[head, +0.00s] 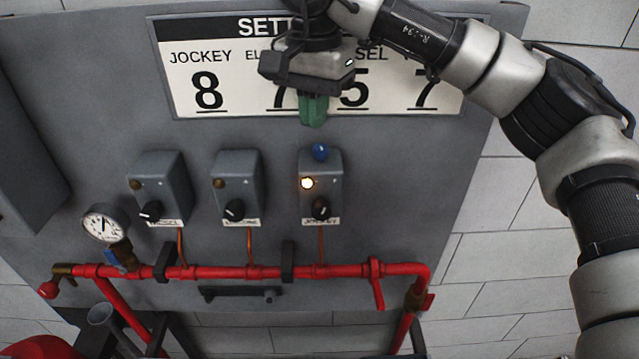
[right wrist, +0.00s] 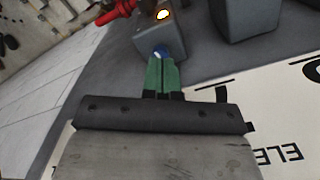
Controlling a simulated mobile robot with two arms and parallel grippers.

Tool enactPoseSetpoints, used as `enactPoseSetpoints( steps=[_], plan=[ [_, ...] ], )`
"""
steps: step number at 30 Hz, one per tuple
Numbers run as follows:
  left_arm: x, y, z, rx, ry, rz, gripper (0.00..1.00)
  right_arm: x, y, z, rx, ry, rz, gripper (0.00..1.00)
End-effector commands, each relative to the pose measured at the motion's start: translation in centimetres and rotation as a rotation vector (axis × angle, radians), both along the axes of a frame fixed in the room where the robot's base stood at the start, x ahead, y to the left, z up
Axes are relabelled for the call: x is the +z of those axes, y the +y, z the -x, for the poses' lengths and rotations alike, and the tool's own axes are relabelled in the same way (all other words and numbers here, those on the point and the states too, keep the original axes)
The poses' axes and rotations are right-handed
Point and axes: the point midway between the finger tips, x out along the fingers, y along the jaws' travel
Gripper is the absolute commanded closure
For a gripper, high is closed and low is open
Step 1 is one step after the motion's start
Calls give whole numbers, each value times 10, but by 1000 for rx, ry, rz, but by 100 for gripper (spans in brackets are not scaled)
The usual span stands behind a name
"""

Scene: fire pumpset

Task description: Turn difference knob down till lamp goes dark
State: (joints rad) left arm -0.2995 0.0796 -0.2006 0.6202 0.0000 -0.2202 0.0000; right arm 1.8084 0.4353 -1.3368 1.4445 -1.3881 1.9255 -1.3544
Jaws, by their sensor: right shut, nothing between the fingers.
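The rightmost grey switch box (head: 333,172) on the panel has a lit lamp (head: 307,183), a black knob (head: 321,208) on its front and a blue knob (head: 320,152) on top. My right gripper (head: 313,121) has green fingers, shut and empty, pointing down above the blue knob with a small gap. In the right wrist view the fingers (right wrist: 162,62) point at the blue knob (right wrist: 160,53), partly covering it. The glowing lamp (right wrist: 163,14) shows there at the top. My left gripper is not in view.
Two similar boxes, the middle (head: 243,190) and left (head: 168,185), have unlit lamps. A settings sign (head: 190,75) is behind my right gripper. A round gauge (head: 103,223) and red pipe (head: 215,272) lie lower. The panel right of the lit box is clear.

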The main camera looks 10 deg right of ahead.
Motion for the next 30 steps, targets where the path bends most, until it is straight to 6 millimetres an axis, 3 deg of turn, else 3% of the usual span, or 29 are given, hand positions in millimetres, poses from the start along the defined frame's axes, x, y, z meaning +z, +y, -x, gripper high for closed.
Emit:
enactPoseSetpoints(
  steps=[9,15,20,30],
  plan=[
    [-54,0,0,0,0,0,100,-1,-2,6,331,-158,60,100],
    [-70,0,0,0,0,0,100,5,-3,11,501,-221,107,100],
    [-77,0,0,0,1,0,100,0,-3,11,522,-226,112,100],
    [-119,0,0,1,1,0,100,-40,-3,11,518,-228,111,100]
  ],
)
